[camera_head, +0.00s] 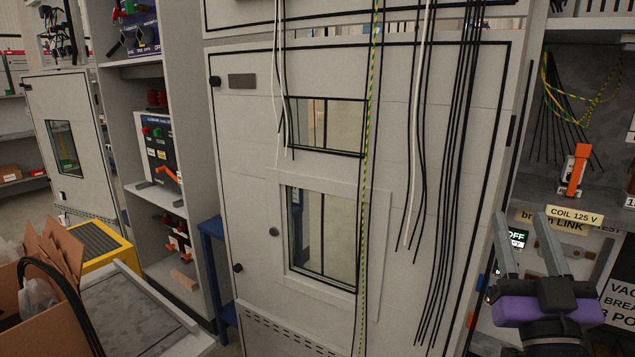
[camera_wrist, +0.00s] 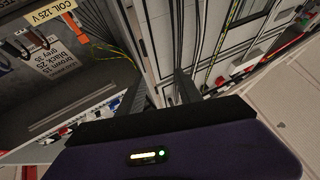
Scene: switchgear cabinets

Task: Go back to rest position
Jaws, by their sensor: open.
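My gripper (camera_head: 532,243) is at the lower right in the head view, with its two grey fingers pointing up and spread apart, and a purple body below them. Nothing is between the fingers. It is in front of the right-hand cabinet, near the "COIL 125 V" label (camera_head: 574,216). In the wrist view the gripper (camera_wrist: 168,90) shows its dark fingers apart above the purple body. The label also shows there at the upper left (camera_wrist: 52,12).
A grey cabinet door (camera_head: 240,180) with two windows fills the middle, with black, white and green-yellow wires hanging before it. Open shelves with devices (camera_head: 157,150) stand to its left. A cardboard box (camera_head: 50,262) and a yellow bin (camera_head: 97,242) are at the lower left.

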